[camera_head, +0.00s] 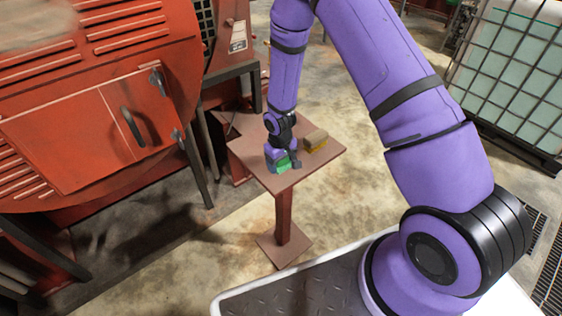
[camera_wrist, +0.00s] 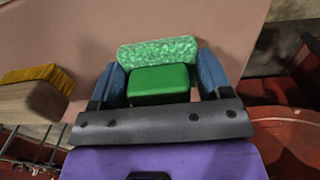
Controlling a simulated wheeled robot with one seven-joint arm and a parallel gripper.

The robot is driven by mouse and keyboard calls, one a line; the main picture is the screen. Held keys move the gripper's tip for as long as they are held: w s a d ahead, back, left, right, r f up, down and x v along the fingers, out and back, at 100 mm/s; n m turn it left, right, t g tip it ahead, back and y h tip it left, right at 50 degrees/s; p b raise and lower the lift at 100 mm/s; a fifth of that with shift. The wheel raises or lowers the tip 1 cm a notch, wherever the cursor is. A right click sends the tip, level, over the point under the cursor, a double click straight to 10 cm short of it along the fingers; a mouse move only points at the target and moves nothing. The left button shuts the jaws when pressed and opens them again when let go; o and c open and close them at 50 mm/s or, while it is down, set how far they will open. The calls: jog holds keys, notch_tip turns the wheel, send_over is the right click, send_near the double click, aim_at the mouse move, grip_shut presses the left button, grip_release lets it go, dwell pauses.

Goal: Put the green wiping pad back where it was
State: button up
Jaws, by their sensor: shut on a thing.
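The green wiping pad (camera_wrist: 158,82) is a green block with a paler, speckled face, seen between the two blue fingers of my gripper (camera_wrist: 160,80) in the wrist view. My gripper is shut on it. In the head view the pad (camera_head: 282,163) shows green under my gripper (camera_head: 278,160), over the left part of the small brown pedestal table (camera_head: 318,168). I cannot tell whether the pad touches the tabletop.
A brush (camera_head: 315,141) with a wooden back and yellow bristles lies on the table to the pad's right; it shows in the wrist view (camera_wrist: 35,92) at left. A red machine (camera_head: 90,130) stands close on the left. The tabletop's front right is clear.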

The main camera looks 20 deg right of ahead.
jog(key=o, duration=1)
jog(key=shift+f, duration=0.1)
jog(key=shift+c, duration=0.2)
notch_tip(320, 180, up, 12)
jog(key=shift+s+a+r, duration=0.1)
jog(key=shift+a+r, duration=0.05)
jog(key=shift+r, duration=0.1)
jog(key=s+d+r+m+t, duration=0.1)
jog(key=s+d+r, duration=0.15)
jog(key=r, duration=0.65)
jog(key=s+d+r+t, duration=0.1)
jog(key=s+r, duration=0.3)
jog(key=r, duration=0.4)
jog(key=s+d+r+m+t, duration=0.1)
jog(key=s+r, duration=0.2)
jog(key=r, duration=0.6)
jog(key=s+d+r+t, duration=0.1)
jog(key=s+r, duration=0.4)
jog(key=s, duration=0.4)
jog(key=s+d+r+m+t, duration=0.1)
jog(key=s+r, duration=0.4)
jog(key=s, duration=0.5)
jog(key=shift+s+d+r+m, duration=0.3)
jog(key=shift+d, duration=0.05)
